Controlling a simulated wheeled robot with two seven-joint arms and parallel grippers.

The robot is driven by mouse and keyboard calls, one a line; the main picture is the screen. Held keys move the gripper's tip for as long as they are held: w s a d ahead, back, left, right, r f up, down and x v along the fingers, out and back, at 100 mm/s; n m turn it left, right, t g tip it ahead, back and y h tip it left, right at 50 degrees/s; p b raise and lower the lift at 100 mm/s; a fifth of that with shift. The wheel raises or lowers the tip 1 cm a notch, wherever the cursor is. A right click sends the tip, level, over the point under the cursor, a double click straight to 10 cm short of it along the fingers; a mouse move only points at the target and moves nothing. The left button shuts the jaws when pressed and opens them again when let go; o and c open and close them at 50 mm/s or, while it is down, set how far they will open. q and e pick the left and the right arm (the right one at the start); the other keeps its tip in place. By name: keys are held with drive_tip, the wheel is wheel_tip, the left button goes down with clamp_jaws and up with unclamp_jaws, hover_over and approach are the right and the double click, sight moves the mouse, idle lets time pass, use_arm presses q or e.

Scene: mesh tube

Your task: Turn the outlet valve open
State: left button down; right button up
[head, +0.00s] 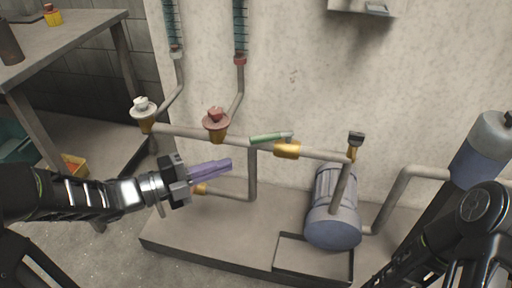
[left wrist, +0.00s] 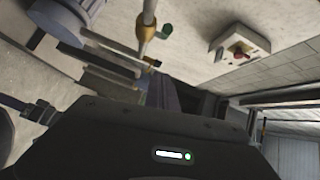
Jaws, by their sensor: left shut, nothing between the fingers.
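A lever valve with a green handle (head: 270,138) and a brass body (head: 287,150) sits on the horizontal pipe in the head view. The handle lies roughly along the pipe. A valve with a white knob (head: 143,107) and one with a red knob (head: 216,120) stand on the same pipe further left. No label shows which is the outlet valve. My left gripper (head: 226,164), with purple fingers, is shut and empty, below the pipe and in front of it, apart from the green handle. The purple fingers also show in the left wrist view (left wrist: 165,92). My right gripper is out of view.
A blue-grey motor or pump (head: 334,215) stands on the plinth (head: 190,240) at right. A dark fitting (head: 356,140) tops the pipe's right end. A workbench (head: 75,35) is at upper left. A wall box with a red button (left wrist: 240,52) shows in the left wrist view.

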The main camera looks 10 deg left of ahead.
sight(270, 137)
use_arm(q)
drive_tip(key=shift+w+d+f+b, duration=0.2)
drive_tip(key=shift+w+d+b, duration=0.35)
drive_tip(key=shift+w+d, duration=0.8)
drive_tip(key=shift+w+d+f+b, duration=0.2)
drive_tip(key=shift+w+d+b, duration=0.45)
drive_tip(key=shift+w, duration=1.3)
drive_tip(key=shift+w+d+f+b, duration=0.2)
drive_tip(key=shift+w+d+b, duration=0.3)
drive_tip(key=shift+w+d, duration=0.85)
drive_tip(key=shift+w+a, duration=0.35)
drive_tip(key=w+a, duration=0.2)
drive_tip(key=w, duration=0.1)
drive_tip(key=shift+w, duration=0.25)
